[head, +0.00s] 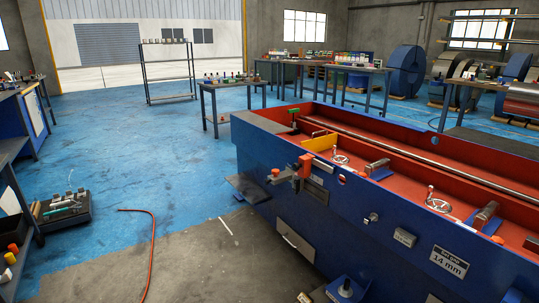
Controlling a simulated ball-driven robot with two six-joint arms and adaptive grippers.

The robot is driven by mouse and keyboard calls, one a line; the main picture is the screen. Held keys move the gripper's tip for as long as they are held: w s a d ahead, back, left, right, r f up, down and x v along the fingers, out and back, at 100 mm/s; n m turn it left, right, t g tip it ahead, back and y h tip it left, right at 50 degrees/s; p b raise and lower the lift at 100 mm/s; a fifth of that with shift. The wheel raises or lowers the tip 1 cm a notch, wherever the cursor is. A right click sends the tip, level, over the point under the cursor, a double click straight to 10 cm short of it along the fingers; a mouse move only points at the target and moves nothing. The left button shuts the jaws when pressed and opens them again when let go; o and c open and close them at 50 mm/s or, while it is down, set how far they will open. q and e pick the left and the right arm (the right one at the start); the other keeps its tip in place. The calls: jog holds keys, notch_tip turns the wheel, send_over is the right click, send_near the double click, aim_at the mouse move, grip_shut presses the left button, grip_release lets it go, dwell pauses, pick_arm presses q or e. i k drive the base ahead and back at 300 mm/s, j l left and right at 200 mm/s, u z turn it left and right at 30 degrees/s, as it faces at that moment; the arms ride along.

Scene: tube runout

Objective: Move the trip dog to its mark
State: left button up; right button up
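A blue runout trough (400,215) with a red inside runs from the middle to the right of the head view. An orange-red block (304,167) with grey metal parts sits on its near outer side, close to the left end. It may be the trip dog, but I cannot tell for sure. A small orange piece (275,172) is just left of it. I cannot make out a mark for the dog. Neither of my grippers is in view.
A red hose (152,250) lies on the floor left of the trough. A grey tray with tools (62,208) stands on the floor at left. A small table (233,84) stands behind the trough's left end. Blue floor between them is clear.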

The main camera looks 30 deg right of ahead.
aim_at(303, 167)
jog(key=i+j+z, duration=0.1)
jog(key=i+z, duration=0.35)
jog(key=i+j+z, duration=0.3)
jog(key=i+z, duration=0.15)
jog(key=i+j+z, duration=0.9)
jog(key=k+j, duration=0.1)
